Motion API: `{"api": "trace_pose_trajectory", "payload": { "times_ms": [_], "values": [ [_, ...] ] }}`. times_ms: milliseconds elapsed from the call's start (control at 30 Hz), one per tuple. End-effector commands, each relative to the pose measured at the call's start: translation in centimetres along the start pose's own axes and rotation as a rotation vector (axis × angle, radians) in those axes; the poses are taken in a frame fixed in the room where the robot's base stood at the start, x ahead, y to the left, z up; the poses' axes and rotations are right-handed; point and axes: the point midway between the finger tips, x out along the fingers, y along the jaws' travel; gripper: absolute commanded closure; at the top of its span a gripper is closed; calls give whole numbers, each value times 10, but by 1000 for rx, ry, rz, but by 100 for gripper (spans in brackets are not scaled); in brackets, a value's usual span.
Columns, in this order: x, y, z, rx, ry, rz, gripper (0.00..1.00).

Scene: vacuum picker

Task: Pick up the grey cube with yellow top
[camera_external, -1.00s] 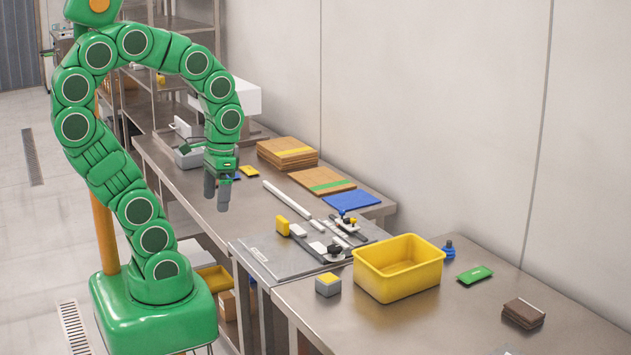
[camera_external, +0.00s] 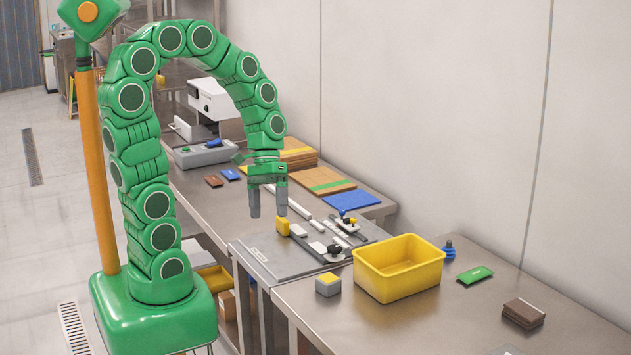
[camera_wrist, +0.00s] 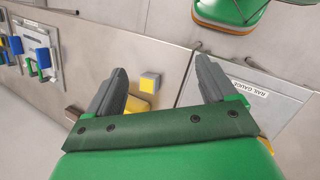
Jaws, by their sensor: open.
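The grey cube with a yellow top (camera_external: 328,285) sits on the metal table, just left of the yellow bin and near the table's front edge. In the wrist view, the cube (camera_wrist: 149,83) shows between and beyond my fingertips, nearer the left one. My gripper (camera_external: 269,208) points down, open and empty, above the left part of the fixture plate. It is up and to the left of the cube in the outside view, clearly apart from it. My open fingers (camera_wrist: 163,75) also show in the wrist view.
The yellow bin (camera_external: 398,286) stands close beside the cube. The fixture plate (camera_external: 268,262) carries a yellow block (camera_external: 283,226) and clamps. A green pad (camera_external: 475,275), blue knob (camera_external: 449,250) and brown stack (camera_external: 523,313) lie to the right. The table front is clear.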

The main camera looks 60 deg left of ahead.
Motion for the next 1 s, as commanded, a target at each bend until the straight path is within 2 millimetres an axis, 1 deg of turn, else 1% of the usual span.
{"api": "trace_pose_trajectory", "payload": {
  "times_ms": [33,200,533,767,1000],
  "values": [
    [6,0,-6,-33,-23,25,15],
    [24,4,-23,-148,-80,114,15],
    [54,7,-57,-394,-197,285,15],
    [73,5,-81,-579,-278,401,15],
    [92,-1,-106,-785,-366,516,15]
  ]
}}
